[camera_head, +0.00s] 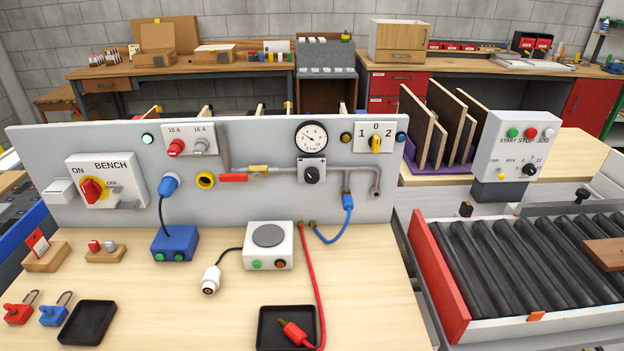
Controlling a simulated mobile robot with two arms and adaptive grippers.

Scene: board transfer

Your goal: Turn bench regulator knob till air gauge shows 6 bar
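The air gauge (311,137) is a round white dial with a black rim, mounted high on the grey bench panel (270,207). Its red needle seems to point to the upper left, but the numbers are too small to read surely. The black regulator knob (312,175) sits on a light plate directly below the gauge, with a small white mark on it. Nothing touches the knob. Neither of my grippers is in view.
A yellow selector switch (376,143) is upper right. The wooden benchtop holds a black tray (265,335), a hotplate (268,247) and padlocks.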

